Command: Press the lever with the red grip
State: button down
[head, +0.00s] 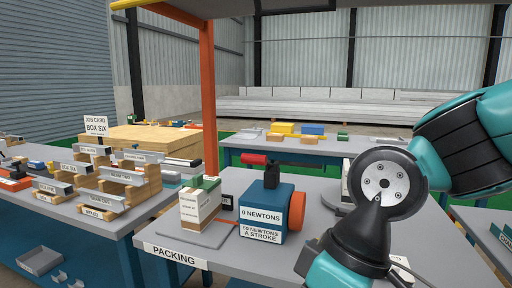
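A lever with a red grip (253,159) sticks out to the left from the top of a blue box (285,202) on the packing table. A short dark post (271,174) joins it to the box. The grip looks roughly level. Labels on the box read "0 NEWTONS" and "50 NEWTONS A STROKE". An orange round part (298,212) sits on the box's right side. My teal and black arm fills the right of the head view, apart from the lever in the picture. My gripper does not show, so its state is hidden.
A white-and-brown carton stack (199,206) with a green top stands left of the box on a grey plate. An orange post (209,100) rises behind it. The left table (150,205) holds several labelled blocks. A back table (260,144) carries coloured blocks.

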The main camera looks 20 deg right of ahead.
aim_at(245, 158)
jog(key=k, duration=1.25)
jog(key=u, duration=0.25)
jog(key=i, duration=0.3)
jog(key=u, duration=0.75)
jog(key=i, duration=1.45)
jog(key=z, duration=0.55)
